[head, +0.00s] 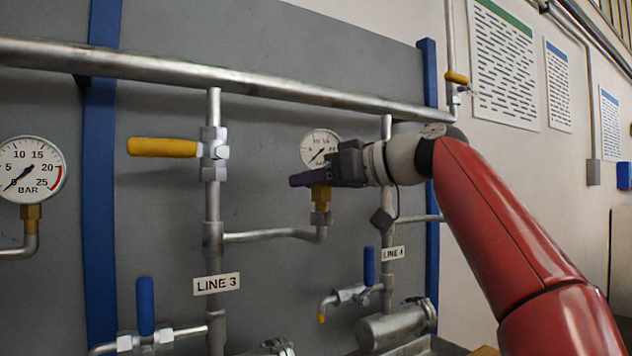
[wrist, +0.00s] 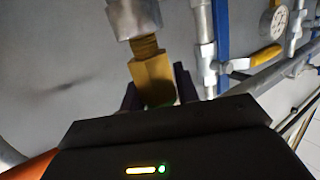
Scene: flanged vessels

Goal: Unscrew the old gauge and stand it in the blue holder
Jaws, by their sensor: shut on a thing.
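The gauge (head: 320,146) has a round white dial and stands upright on a pipe elbow branching from the LINE 3 pipe. Its lower dial is partly hidden by my gripper. My gripper (head: 312,179) comes in from the right and is shut on the gauge's brass fitting (head: 321,197). In the wrist view the purple fingers of my gripper (wrist: 158,92) sit on both sides of the brass hex (wrist: 152,76). A short stretch of brass thread shows between the hex and the silver pipe socket (wrist: 133,18). The blue holder is not in view.
A yellow-handled valve (head: 163,147) is on the LINE 3 pipe, left of the gauge. Another gauge (head: 30,170) is at the far left. Blue-handled valves (head: 146,305) and a flanged vessel (head: 395,325) are below. A thick pipe (head: 250,85) runs above.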

